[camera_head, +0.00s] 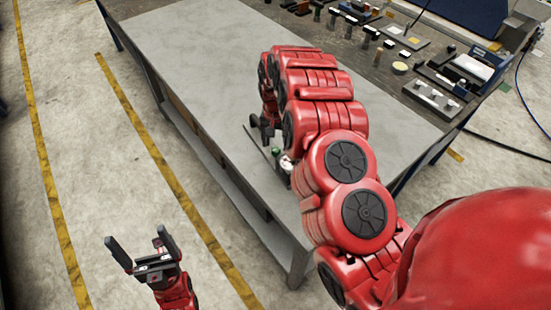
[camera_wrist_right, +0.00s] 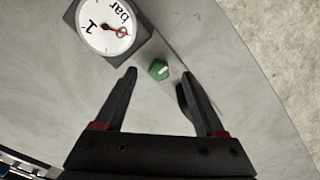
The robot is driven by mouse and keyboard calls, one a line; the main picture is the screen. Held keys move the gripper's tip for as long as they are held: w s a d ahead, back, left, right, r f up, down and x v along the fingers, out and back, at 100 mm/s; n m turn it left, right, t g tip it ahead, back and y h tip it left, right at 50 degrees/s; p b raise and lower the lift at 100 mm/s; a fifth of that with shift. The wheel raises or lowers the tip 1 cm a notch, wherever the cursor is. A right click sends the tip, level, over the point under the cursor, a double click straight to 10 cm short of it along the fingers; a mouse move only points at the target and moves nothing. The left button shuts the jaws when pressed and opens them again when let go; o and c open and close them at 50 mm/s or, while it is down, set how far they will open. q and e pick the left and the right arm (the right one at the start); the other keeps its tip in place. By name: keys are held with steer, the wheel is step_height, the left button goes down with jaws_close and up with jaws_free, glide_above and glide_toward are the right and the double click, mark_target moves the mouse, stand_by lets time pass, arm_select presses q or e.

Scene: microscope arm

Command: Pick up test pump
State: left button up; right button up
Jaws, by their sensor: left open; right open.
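The test pump (camera_wrist_right: 108,27) lies on the grey tabletop, with a round white gauge marked "bar" and a green knob (camera_wrist_right: 158,69). In the head view only part of the pump (camera_head: 286,164) shows beside my right arm, near the table's front edge. My right gripper (camera_wrist_right: 157,78) is open above the pump, its fingers on either side of the green knob. Nothing is held; whether a finger touches the pump I cannot tell. In the head view my right gripper (camera_head: 262,127) is partly hidden by its arm. My left gripper (camera_head: 137,243) is open and empty, off the table over the floor.
The grey table (camera_head: 200,50) has a large bare area left of and behind my right arm. Several small tools and parts stand on a dark surface (camera_head: 385,80) at the back right. The floor (camera_head: 80,130) with yellow lines is clear around my left gripper.

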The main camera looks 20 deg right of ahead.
mark_target(276, 149)
steer(key=shift+w+f+p, duration=0.1)
steer(key=shift+f+p, duration=0.25)
steer(key=shift+p, duration=0.15)
steer(key=shift+w+d+f+p, duration=0.15)
steer(key=shift+d+f+p, duration=0.05)
steer(key=shift+f+p, duration=0.55)
steer(key=shift+f, duration=1.5)
steer(key=shift+c, duration=0.2)
jaws_close()
steer(key=shift+r, duration=0.1)
